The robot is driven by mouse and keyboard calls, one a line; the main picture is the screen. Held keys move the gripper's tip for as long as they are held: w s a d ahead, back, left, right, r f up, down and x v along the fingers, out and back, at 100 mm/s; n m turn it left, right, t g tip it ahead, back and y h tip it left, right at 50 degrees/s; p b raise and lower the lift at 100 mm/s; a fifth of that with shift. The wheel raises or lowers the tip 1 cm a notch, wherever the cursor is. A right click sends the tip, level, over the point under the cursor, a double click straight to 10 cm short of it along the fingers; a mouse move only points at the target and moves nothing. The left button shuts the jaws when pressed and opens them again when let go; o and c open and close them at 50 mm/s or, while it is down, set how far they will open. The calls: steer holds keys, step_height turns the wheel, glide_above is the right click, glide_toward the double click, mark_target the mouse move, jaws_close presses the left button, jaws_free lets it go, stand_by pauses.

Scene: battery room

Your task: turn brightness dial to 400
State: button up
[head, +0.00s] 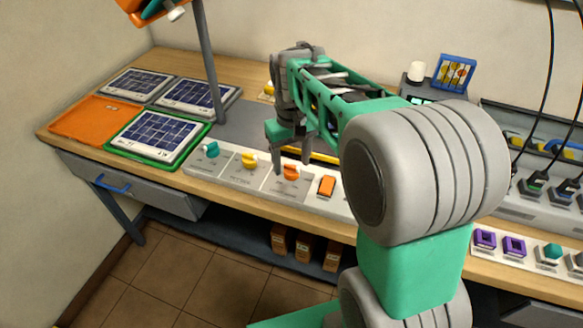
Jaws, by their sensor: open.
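A control panel (228,169) runs along the front of the wooden bench. It carries a teal dial (211,149), a yellow dial (250,160) and an orange dial (291,171), each on its own pale plate. The printed labels and scales are too small to read, so I cannot tell which one is the brightness dial or its setting. My gripper (291,155) points down, open, just above and behind the orange dial. I cannot tell whether a finger touches that dial. My arm hides part of the bench behind it.
An orange rocker switch (327,186) sits right of the orange dial. Solar panels (157,136) lie at the left, one in a green frame, beside an orange mat (95,117). A lamp post (209,65) stands behind the panel. Purple switches (485,239) are at the right.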

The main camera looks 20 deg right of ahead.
mark_target(292, 171)
steer(key=shift+f, duration=1.05)
jaws_close()
